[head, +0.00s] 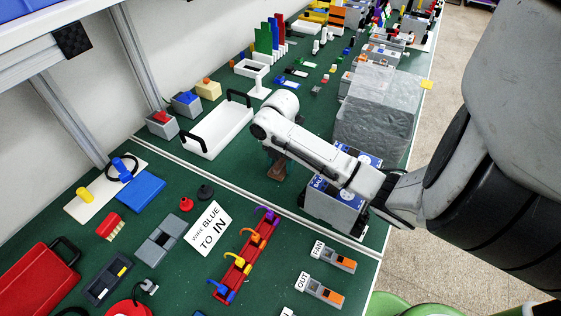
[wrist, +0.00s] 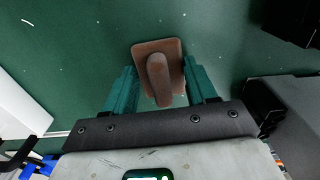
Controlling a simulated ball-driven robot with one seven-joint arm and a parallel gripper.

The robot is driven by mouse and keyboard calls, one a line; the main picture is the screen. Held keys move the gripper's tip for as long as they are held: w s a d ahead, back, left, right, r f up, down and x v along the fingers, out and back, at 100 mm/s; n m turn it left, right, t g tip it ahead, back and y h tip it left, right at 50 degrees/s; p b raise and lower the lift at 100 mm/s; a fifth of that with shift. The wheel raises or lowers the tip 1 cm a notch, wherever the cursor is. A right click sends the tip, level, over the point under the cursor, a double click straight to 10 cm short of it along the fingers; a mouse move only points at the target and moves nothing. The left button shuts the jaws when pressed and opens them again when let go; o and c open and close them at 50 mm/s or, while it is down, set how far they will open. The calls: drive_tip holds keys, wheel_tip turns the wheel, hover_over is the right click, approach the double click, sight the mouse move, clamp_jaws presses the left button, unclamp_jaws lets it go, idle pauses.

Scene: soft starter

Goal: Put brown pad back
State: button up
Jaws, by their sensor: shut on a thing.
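The brown pad (wrist: 174,51) is a flat rounded plate with an upright brown handle, seen from above in the wrist view. My gripper (wrist: 160,72) has its two teal fingers on either side of the pad and is shut on it. In the head view the brown pad (head: 277,174) shows below my gripper (head: 276,158), over the green bench top. I cannot tell whether the pad touches the bench. Its underside is hidden.
A white tray with black handles (head: 216,133) stands left of my gripper. A grey block (head: 372,115) and a blue-topped grey box (head: 333,208) stand to the right, partly behind my arm. A white strip (head: 190,174) crosses the bench nearer.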

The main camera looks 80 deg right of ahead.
sight(281, 161)
drive_tip(key=shift+f, duration=0.15)
drive_tip(key=o, duration=0.9)
drive_tip(key=shift+o, duration=0.2)
wheel_tip(281, 161, up, 12)
drive_tip(key=shift+r+p, duration=0.2)
drive_tip(key=shift+p, duration=0.15)
